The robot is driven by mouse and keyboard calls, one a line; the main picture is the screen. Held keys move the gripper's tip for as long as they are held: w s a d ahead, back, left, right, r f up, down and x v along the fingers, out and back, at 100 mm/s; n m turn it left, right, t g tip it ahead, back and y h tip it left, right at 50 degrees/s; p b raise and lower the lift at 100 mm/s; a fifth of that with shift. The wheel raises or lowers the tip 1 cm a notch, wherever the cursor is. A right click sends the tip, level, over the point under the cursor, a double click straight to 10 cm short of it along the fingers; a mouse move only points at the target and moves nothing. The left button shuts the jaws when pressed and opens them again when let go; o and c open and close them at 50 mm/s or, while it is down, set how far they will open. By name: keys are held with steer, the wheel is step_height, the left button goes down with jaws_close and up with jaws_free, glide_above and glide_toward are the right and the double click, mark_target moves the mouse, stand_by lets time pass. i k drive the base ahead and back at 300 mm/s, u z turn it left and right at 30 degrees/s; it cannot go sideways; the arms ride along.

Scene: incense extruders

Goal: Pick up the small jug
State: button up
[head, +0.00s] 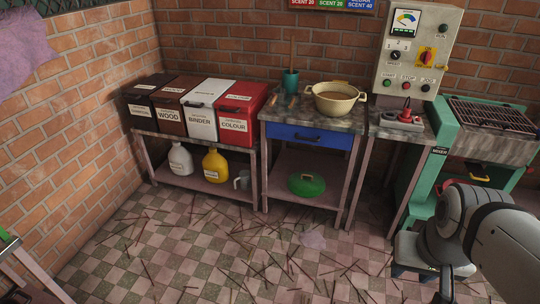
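A small grey jug (242,180) stands on the lower shelf of the left bench, near the shelf's right end. It is just right of a larger yellow container (216,167). My grey arm shows at the right edge of the head view, far from the jug. My gripper is not clearly visible in this view, so I cannot see what its fingers hold.
A white container (180,160) stands left of the yellow one. Labelled bins (207,104) line the bench top above. The bench's front legs flank the low shelf. A green lid (306,184) lies under the middle table. Thin sticks litter the checkered floor (190,240), otherwise mostly open.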

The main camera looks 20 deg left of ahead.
mark_target(242, 182)
steer(key=z, duration=0.05)
steer(key=k, duration=0.65)
steer(key=u, duration=1.85)
steer(key=i, duration=3.15)
steer(key=z, duration=1.8)
